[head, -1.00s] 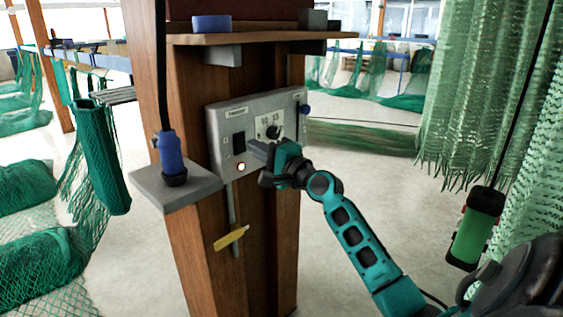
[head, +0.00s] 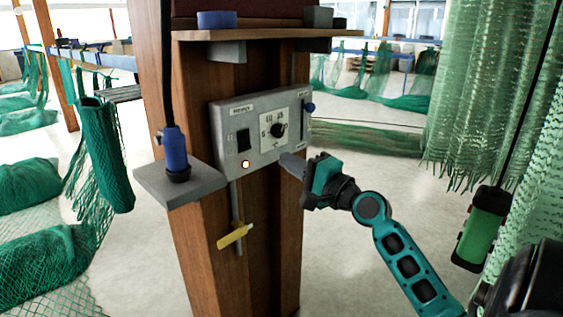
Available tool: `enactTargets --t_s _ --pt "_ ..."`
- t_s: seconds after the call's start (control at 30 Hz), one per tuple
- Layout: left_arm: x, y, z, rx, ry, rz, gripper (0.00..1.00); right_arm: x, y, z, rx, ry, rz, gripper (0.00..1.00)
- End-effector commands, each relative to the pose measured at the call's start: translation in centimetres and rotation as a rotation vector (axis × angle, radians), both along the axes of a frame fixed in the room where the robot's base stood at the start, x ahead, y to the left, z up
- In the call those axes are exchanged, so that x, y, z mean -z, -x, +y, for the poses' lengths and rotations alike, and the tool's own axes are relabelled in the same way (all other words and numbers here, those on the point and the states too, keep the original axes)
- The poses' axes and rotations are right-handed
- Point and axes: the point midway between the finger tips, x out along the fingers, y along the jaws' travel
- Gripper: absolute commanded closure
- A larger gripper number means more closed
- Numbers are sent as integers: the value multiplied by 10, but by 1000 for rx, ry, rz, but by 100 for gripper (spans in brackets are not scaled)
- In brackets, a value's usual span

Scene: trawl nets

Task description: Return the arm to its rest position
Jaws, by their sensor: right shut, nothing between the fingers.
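My right arm (head: 403,264) comes in from the lower right in teal and black. Its gripper (head: 291,164) is shut and empty, its tip pointing left at the lower right edge of the grey control panel (head: 222,130). I cannot tell whether the tip touches the panel. The panel is fixed to the wooden post (head: 205,250) and carries a black rotary knob (head: 278,130), a black rocker switch (head: 243,142), a lit white lamp (head: 245,164) and a blue-knobbed lever (head: 310,107) on its right side. My left gripper is out of view.
A grey bracket (head: 150,187) left of the post holds a blue-gripped plug (head: 175,150) on a black cable. A yellow handle (head: 234,236) hangs below the panel. A green and black pendant (head: 483,228) and green netting (head: 480,90) hang at right.

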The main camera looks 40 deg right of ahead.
Motion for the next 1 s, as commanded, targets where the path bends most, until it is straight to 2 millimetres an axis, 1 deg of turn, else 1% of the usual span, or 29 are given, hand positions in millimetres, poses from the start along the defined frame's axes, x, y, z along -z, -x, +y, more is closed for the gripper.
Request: enactTargets --t_s 0.27,0.37,0.47,0.5,0.57,0.6,0.67,0.7,0.77,0.8,0.9,1.0 --pt "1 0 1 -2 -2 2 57 2 0 1 1 4 4 100" --pt "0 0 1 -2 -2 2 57 19 -1 7 8 57 40 100" --pt "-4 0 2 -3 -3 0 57 62 2 25 17 204 126 100" --pt "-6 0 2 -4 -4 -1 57 85 5 36 15 291 170 100" --pt "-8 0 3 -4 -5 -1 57 123 14 56 -1 442 240 100" --pt "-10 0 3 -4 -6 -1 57 148 23 71 -19 552 284 100" --pt "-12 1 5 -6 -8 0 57 183 39 95 -59 719 339 100" --pt "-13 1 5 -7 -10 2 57 205 52 111 -94 832 369 100" --pt "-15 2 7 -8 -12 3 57 234 73 137 -156 999 401 100" --pt "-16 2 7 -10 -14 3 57 250 88 154 -199 1106 412 100" --pt "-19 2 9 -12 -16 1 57 280 122 191 -306 1335 412 100" --pt "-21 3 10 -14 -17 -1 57 297 148 220 -389 1502 388 100"
